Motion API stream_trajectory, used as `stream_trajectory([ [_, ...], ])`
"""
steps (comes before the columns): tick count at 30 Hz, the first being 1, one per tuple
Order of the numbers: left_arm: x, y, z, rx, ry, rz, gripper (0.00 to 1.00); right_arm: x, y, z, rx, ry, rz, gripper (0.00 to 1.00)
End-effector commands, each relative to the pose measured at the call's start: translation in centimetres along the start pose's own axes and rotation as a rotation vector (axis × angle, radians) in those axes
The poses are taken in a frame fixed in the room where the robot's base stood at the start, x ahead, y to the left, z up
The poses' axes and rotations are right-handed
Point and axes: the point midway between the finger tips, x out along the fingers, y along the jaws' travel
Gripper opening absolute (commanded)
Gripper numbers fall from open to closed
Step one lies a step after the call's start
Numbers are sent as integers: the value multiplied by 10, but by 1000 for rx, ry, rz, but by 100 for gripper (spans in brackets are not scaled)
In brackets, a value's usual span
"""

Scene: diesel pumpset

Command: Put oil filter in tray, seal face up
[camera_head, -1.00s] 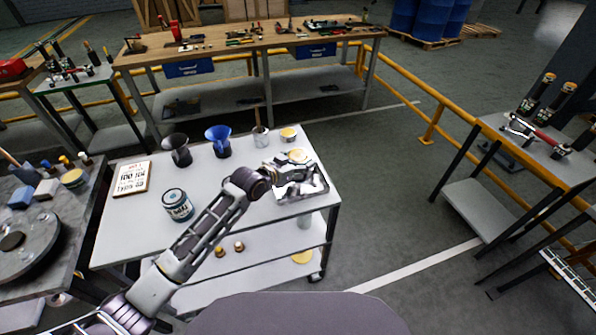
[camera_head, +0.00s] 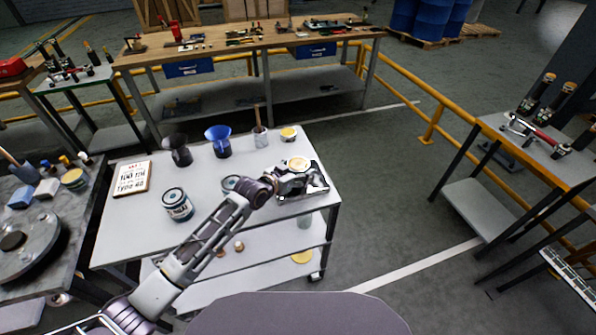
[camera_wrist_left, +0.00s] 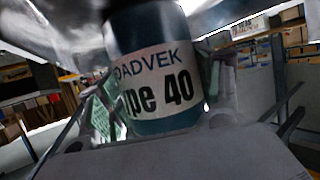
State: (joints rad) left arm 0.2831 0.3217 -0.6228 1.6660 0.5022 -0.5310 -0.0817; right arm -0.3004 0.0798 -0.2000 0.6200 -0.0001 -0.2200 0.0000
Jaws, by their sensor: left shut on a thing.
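The oil filter (camera_wrist_left: 158,72) is a dark teal can with a white label reading "Type 40" in the left wrist view, upright in the picture. My left gripper (camera_head: 296,174) is shut on it, with a finger on either side. In the head view the pale tan round top of the oil filter (camera_head: 298,163) faces up. A light tray (camera_head: 318,194) with a dark edge lies under the gripper at the right end of the white cart. The gripper hides most of the tray, and I cannot tell whether the filter touches it. My right gripper is not in view.
The cart's right edge is close to the gripper.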

Motion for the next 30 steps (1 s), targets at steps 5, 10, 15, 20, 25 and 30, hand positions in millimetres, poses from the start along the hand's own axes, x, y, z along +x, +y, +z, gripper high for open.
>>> stream_trajectory([
  [5, 0, 0, 1, 0, 0, 0, 84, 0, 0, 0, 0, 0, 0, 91],
  [10, 0, 0, 1, 0, 0, 0, 87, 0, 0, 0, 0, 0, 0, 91],
  [15, 0, 0, 1, 0, 0, 0, 87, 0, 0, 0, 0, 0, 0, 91],
  [20, -1, 0, -2, 0, 0, 0, 87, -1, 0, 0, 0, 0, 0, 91],
  [25, -8, 0, -1, 0, 0, 0, 87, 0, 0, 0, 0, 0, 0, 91],
  [30, -21, -1, -1, 1, 0, -1, 87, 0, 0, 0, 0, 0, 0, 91],
])
